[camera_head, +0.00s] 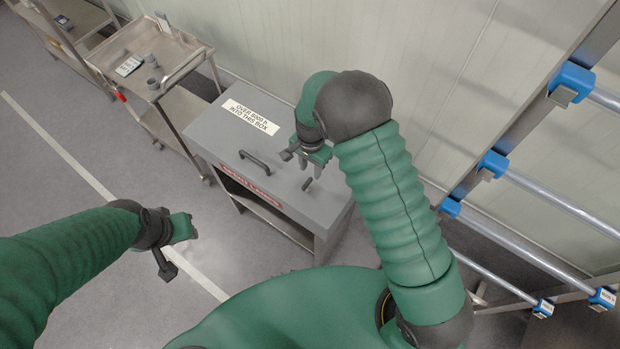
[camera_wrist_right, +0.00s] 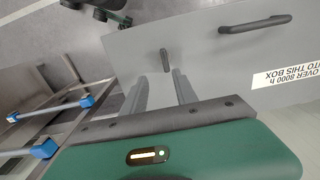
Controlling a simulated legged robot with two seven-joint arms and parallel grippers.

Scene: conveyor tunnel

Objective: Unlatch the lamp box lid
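The grey lamp box (camera_head: 225,140) stands against the wall with its lid closed. The lid carries a white label (camera_head: 250,117), a dark bar handle (camera_head: 256,162) and a small dark latch lever (camera_head: 307,184) near the right front corner. My right gripper (camera_head: 309,171) is over the lid, just behind the latch, pointing down. In the right wrist view its two fingers are apart and empty, and the latch (camera_wrist_right: 165,59) stands just beyond the gap between their tips. Contact cannot be told. My left gripper (camera_head: 178,238) hangs over the floor, away from the box; its finger opening is unclear.
A metal cart (camera_head: 160,75) with small grey items stands left of the box. A rack with metal tubes (camera_head: 555,205) and blue holders (camera_head: 493,163) is close on the right. A red sign (camera_head: 249,186) is on the box front. The floor at left is clear.

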